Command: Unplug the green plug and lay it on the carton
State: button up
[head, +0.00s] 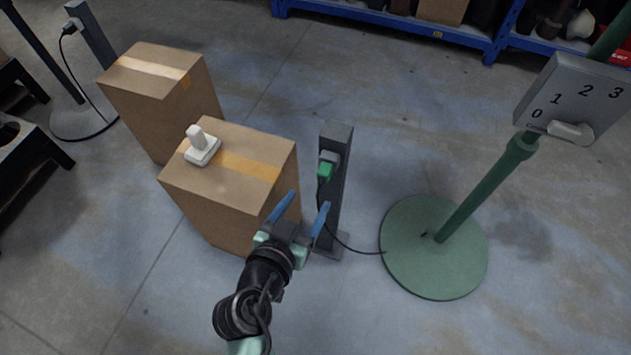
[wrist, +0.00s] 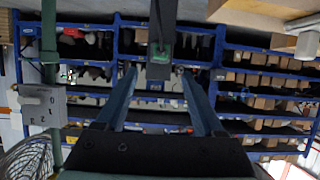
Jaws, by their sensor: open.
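The green plug (head: 325,170) sits in a socket near the top of a dark grey post (head: 341,192). A dark cable hangs from it. In the wrist view the plug (wrist: 160,54) is ahead of the fingertips, roughly centred between them. My gripper (head: 310,201) is open and empty, apart from the plug and on the near side of it. Its two blue fingers also show in the wrist view (wrist: 158,72). The nearer brown carton (head: 265,160) stands just left of the post. A farther carton (head: 140,82) stands behind it to the left.
A white block-shaped object (head: 203,150) rests on the nearer carton's top, left of its middle; bare top lies to its right. A switch box (head: 575,98) on a green stand (head: 435,265) is at right. The cable runs along the floor to this stand. Blue shelving (head: 400,22) is behind.

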aim_at(322, 176)
jog(key=b+x, duration=0.2)
jog(key=x, duration=0.8)
jog(key=shift+w+f, duration=0.1)
jog(key=shift+w, duration=0.25)
jog(key=shift+c, duration=0.2)
grip_shut()
